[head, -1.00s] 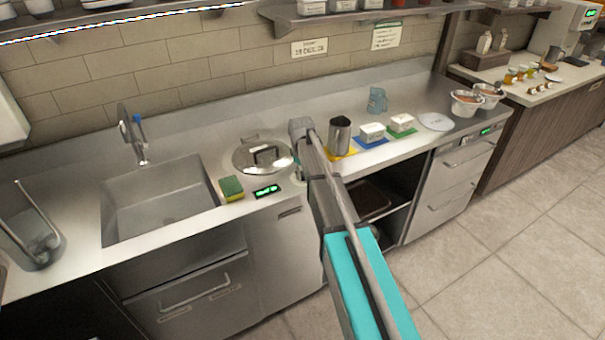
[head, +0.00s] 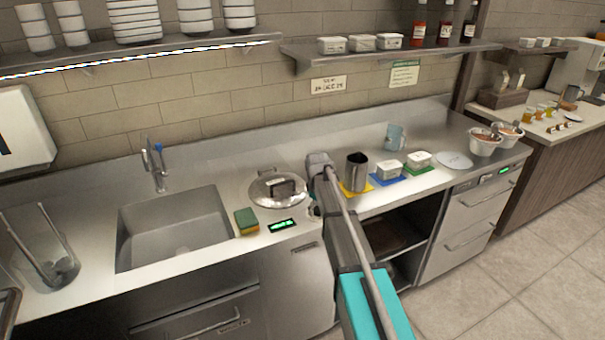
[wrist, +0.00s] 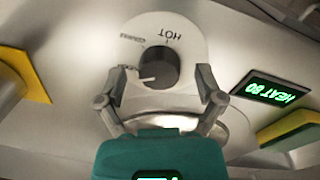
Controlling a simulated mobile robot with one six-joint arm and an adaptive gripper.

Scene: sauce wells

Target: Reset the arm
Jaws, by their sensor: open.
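My gripper (wrist: 161,72) is open, with its two fingers apart on either side of a dark round knob (wrist: 160,66) in the wrist view. The knob sits on a pale dial plate (wrist: 196,38) marked HOT, and its pointer aims left in that view. I cannot tell whether the fingers touch the knob. In the head view my arm reaches to the counter's front, and its gripper (head: 314,208) is mostly hidden behind the arm. A small green display (head: 282,225) lies just left of it; in the wrist view it reads HEAT 80 (wrist: 280,91).
A lidded round pan (head: 262,192) and a sponge (head: 246,221) are left of my arm, beyond them a sink (head: 175,230). A metal jug (head: 357,172), white tubs (head: 389,170) and a bluish pitcher (head: 395,137) stand right. A shelf (head: 400,55) hangs above.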

